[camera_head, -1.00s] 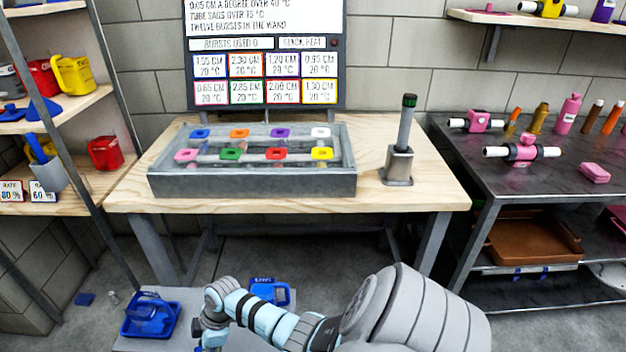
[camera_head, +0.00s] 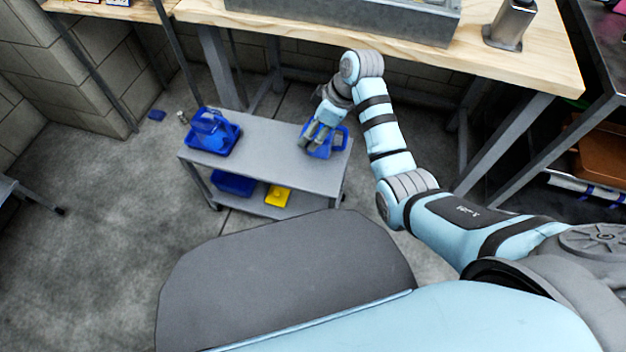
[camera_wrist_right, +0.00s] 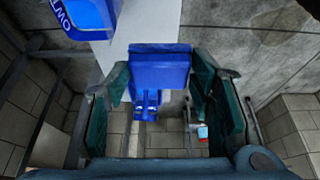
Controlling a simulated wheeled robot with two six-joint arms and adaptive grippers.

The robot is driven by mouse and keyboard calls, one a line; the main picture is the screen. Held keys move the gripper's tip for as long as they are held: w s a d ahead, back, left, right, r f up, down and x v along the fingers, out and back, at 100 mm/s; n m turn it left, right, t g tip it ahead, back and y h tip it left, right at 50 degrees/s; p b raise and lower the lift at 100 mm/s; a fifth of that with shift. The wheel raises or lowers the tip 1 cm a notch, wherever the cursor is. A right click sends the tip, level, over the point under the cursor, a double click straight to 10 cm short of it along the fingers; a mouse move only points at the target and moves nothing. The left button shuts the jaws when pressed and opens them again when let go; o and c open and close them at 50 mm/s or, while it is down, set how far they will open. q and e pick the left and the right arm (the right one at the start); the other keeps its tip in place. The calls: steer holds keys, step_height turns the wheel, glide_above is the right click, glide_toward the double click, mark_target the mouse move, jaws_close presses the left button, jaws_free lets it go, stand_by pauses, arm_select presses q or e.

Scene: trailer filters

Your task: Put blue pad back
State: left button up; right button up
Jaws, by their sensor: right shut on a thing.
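A plain blue block, which I take to be the blue pad (camera_wrist_right: 160,66), sits between the two fingers of my right gripper (camera_wrist_right: 160,88) in the right wrist view. The gripper is shut on it. In the head view my right gripper (camera_head: 312,138) is over the right end of a small grey cart, in front of a blue holder (camera_head: 340,138). The pad cannot be told apart from that holder there. A blue piece with white lettering (camera_wrist_right: 85,18), apparently "TWO", is at the upper left of the wrist view, beside the pad. My left gripper is not in view.
A blue tray (camera_head: 212,133) stands on the left of the cart (camera_head: 265,150). A blue bin (camera_head: 233,184) and a yellow thing (camera_head: 278,195) are on its lower shelf. A wooden bench (camera_head: 400,45) is behind.

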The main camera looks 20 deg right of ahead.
step_height(320, 180, down, 19)
steer(key=b, duration=1)
steer(key=shift+a, duration=0.1)
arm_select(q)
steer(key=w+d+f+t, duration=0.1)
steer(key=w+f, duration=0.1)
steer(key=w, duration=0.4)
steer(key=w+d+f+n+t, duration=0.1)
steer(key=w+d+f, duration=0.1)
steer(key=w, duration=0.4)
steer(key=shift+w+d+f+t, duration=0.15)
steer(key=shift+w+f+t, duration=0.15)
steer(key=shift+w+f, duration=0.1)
arm_select(e)
steer(key=shift+f, duration=0.1)
steer(key=o, duration=1.2)
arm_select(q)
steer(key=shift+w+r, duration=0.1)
